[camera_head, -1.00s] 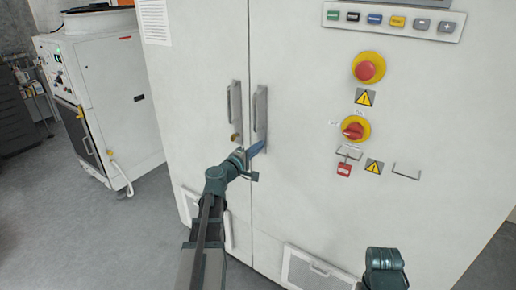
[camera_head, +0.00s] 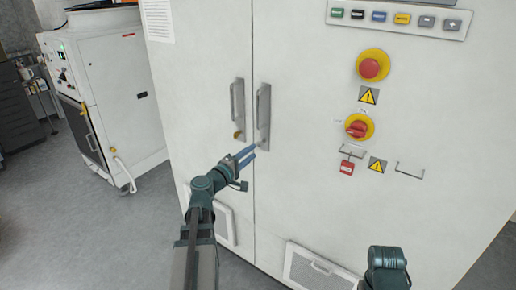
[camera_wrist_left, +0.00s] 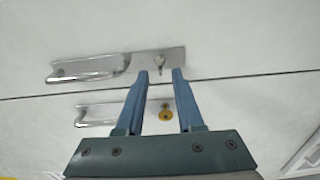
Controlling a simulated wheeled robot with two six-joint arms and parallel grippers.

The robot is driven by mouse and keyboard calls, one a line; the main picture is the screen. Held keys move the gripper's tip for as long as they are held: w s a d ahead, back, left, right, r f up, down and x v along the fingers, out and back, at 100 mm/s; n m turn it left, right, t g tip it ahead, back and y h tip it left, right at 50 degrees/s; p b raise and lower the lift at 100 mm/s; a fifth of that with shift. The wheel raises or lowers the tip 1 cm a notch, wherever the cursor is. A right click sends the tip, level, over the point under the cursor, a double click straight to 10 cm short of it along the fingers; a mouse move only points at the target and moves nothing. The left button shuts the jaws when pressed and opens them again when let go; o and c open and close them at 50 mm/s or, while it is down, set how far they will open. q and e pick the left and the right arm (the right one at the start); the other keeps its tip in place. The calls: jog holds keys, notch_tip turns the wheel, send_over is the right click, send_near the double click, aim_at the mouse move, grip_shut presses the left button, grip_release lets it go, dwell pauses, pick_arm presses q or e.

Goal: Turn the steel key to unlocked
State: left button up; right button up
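The steel key (camera_wrist_left: 160,65) is in a lock on the metal plate of the right door's handle (camera_head: 263,108), whose plate also shows in the left wrist view (camera_wrist_left: 115,66). My left gripper (camera_head: 249,152) is open, its blue fingers apart. In the left wrist view the fingertips (camera_wrist_left: 161,74) lie just short of the key, one to each side of it in the picture. Nothing is held. In the head view the key is too small to make out. Part of my right arm shows at the bottom; its fingers are not in view.
A brass key or lock (camera_wrist_left: 166,113) is on the left door's handle (camera_head: 238,104). On the right door are a red stop button (camera_head: 370,68), a red-and-yellow rotary switch (camera_head: 358,129) and a red padlock (camera_head: 347,168). Another machine (camera_head: 120,90) stands at the left.

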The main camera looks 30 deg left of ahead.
pick_arm(q)
jog(key=s, duration=0.7)
jog(key=shift+a, duration=0.25)
jog(key=shift+w, duration=0.1)
jog(key=d+f+m+g+h+p, duration=0.25)
jog(key=d+f+m+g, duration=0.2)
jog(key=d, duration=0.85)
jog(key=d+f+m+g+h+p, duration=0.1)
jog(key=d+f+m+g+h, duration=0.4)
jog(key=d, duration=0.8)
jog(key=s+d+f+m+g+y+p, duration=0.4)
jog(key=s+d+m+g+y, duration=0.5)
jog(key=s, duration=0.4)
jog(key=shift+s+d+f+m+y, duration=0.35)
jog(key=shift+d+f+m+y, duration=0.15)
jog(key=shift+d+m, duration=0.7)
